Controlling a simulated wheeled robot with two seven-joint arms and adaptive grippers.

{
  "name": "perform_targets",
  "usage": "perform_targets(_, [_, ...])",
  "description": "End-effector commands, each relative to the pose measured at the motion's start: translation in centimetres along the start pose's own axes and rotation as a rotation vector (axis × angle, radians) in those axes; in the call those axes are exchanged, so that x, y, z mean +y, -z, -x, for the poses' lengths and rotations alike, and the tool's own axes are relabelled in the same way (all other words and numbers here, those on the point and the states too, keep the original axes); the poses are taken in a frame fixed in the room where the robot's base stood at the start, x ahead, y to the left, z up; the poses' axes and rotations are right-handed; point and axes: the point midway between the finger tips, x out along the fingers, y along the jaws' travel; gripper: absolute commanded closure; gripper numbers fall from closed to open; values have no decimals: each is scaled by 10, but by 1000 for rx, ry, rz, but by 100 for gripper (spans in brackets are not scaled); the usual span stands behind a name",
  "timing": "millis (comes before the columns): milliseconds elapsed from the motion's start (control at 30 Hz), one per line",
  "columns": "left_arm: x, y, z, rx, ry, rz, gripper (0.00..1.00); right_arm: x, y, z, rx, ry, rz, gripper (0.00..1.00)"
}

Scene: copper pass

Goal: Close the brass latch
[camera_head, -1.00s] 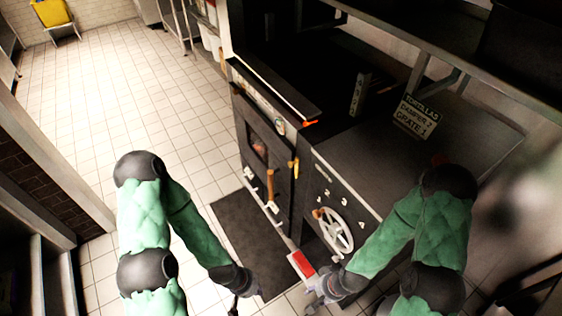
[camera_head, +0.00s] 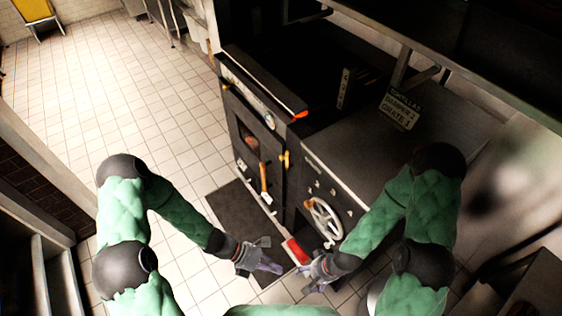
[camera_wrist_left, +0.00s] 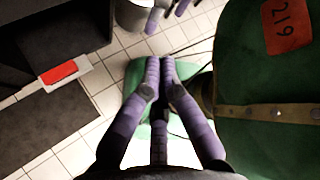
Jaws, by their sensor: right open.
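A dark oven door (camera_head: 250,139) stands ahead in the head view. A small brass-coloured piece (camera_head: 285,160) sits upright at its right edge and looks like the latch. It is too small to tell how it is set. My left gripper (camera_head: 268,265) is low in front of the oven, apart from the door. In the left wrist view its purple fingers (camera_wrist_left: 160,62) run close together at the tips, with nothing seen between them. My right gripper (camera_head: 312,286) is open, beside a red-topped block and below the handwheel. Its fingertips also show in the left wrist view (camera_wrist_left: 168,14).
A wooden handle (camera_head: 264,178) hangs below the door's window. A white handwheel (camera_head: 324,219) is on the cabinet to the right. A red-topped block (camera_head: 296,250) juts out low between the grippers. A dark mat (camera_head: 228,212) lies on the tiles; the floor to the left is clear.

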Motion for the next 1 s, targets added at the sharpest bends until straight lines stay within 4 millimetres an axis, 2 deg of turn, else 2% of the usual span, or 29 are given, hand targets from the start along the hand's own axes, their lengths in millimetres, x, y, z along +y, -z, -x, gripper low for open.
perform_targets(33, [1, -28, 9, -107, 9, 148, 100, -3, 0, 8, 0, 0, 0, 23])
perform_targets(133, [12, -85, 31, -345, 59, 442, 100, -6, -1, 17, 0, 0, 0, 23])
perform_targets(200, [24, -120, 52, -509, 105, 615, 100, -8, -1, 22, 0, 0, 0, 23])
perform_targets(300, [43, -160, 87, -721, 178, 798, 100, -10, -1, 28, 0, 0, 0, 23])
perform_targets(400, [58, -184, 118, -882, 247, 912, 100, -12, -1, 32, 0, 0, 0, 23])
perform_targets(500, [68, -197, 140, -985, 296, 973, 100, -12, -1, 34, 0, 0, 0, 23])
perform_targets(600, [73, -202, 151, -1034, 321, 1000, 100, -12, -1, 35, 0, 0, 0, 23])
perform_targets(1000, [74, -205, 150, -1040, 325, 1004, 100, -12, -1, 34, 0, 0, 0, 23])
